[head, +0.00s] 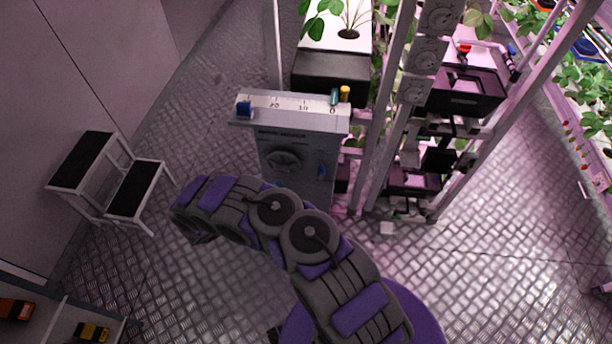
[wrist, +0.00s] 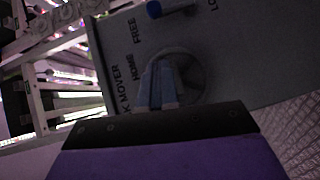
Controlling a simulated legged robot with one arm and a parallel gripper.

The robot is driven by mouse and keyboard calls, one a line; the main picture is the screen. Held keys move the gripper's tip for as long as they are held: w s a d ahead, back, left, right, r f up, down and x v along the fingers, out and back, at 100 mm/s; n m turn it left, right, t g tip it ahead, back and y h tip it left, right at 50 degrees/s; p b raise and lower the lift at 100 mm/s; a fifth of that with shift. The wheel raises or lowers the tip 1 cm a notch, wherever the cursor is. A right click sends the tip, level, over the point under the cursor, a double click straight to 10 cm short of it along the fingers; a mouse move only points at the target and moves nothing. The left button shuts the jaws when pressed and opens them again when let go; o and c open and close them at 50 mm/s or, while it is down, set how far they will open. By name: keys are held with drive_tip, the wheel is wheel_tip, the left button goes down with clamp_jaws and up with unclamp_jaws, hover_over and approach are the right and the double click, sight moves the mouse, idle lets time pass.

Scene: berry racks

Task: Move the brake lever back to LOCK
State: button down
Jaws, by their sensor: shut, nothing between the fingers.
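The brake lever (wrist: 153,9) has a blue end and sits at the top of the wrist view, by the word FREE. A partly cut-off label starting "LO" is to its right. In the head view the lever shows as a small blue piece (head: 322,171) on the right of the grey rack mover panel (head: 318,190). My gripper (wrist: 160,66) is shut and empty, in front of the panel's round dial (wrist: 188,75), below the lever and apart from it. Whether the fingers touch the dial cannot be told. In the head view the fingers are not clearly visible.
A scale strip (head: 290,105) with a blue block (head: 244,108) tops the mover. Plant racks (head: 400,120) stand to the right. A step stool (head: 140,190) stands left, and a shelf (head: 65,318) is at lower left.

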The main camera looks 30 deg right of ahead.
drive_tip(key=shift+d, duration=0.3)
drive_tip(key=b, duration=0.2)
approach(321, 173)
drive_tip(key=w+d, duration=0.2)
drive_tip(key=w, duration=0.4)
drive_tip(key=s+d+b, duration=0.1)
drive_tip(key=s+d, duration=0.1)
drive_tip(key=d, duration=0.1)
drive_tip(key=shift+s+f, duration=0.1)
drive_tip(key=shift+s, duration=0.1)
drive_tip(key=shift+d, duration=0.1)
